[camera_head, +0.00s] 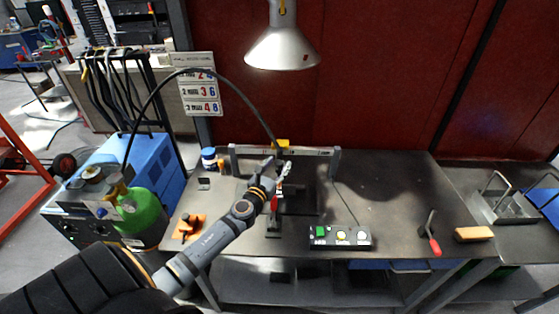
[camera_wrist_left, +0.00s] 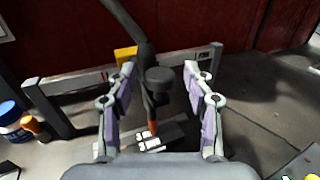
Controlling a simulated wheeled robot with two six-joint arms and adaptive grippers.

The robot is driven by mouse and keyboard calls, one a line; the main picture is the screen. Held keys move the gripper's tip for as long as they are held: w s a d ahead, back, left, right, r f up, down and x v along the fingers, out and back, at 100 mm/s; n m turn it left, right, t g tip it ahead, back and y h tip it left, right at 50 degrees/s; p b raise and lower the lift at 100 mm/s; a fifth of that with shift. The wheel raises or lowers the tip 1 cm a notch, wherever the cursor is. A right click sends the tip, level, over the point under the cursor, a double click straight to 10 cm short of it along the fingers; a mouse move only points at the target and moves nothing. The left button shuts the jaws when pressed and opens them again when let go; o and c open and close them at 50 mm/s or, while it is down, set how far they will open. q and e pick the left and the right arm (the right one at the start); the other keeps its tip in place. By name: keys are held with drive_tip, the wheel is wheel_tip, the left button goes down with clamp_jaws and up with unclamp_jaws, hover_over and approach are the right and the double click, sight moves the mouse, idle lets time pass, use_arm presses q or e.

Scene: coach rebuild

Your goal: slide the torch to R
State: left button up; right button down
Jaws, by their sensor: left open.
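The torch (camera_wrist_left: 156,82) is a dark, upright tool with a round black knob and an orange tip, seen in the left wrist view. A black cable rises from its top. A yellow block (camera_wrist_left: 125,55) sits beside it at the pale crossbar (camera_wrist_left: 75,84); the block also shows in the head view (camera_head: 283,143). The crossbar (camera_head: 310,152) carries small dark marks; I cannot read an R. My left gripper (camera_wrist_left: 165,85) is open, its fingers on either side of the torch with visible gaps. In the head view the gripper (camera_head: 283,172) partly hides the torch.
A button box (camera_head: 340,237) stands at the table's (camera_head: 385,190) front. A red-handled tool (camera_head: 434,245) and a brush (camera_head: 474,234) lie to the right. A blue-lidded jar (camera_head: 209,158) stands left of the crossbar. The lamp (camera_head: 283,45) hangs above. The table's right part is mostly clear.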

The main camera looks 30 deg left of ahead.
use_arm(q)
drive_tip(key=shift+w+a, duration=0.15)
drive_tip(key=shift+w, duration=0.55)
clamp_jaws()
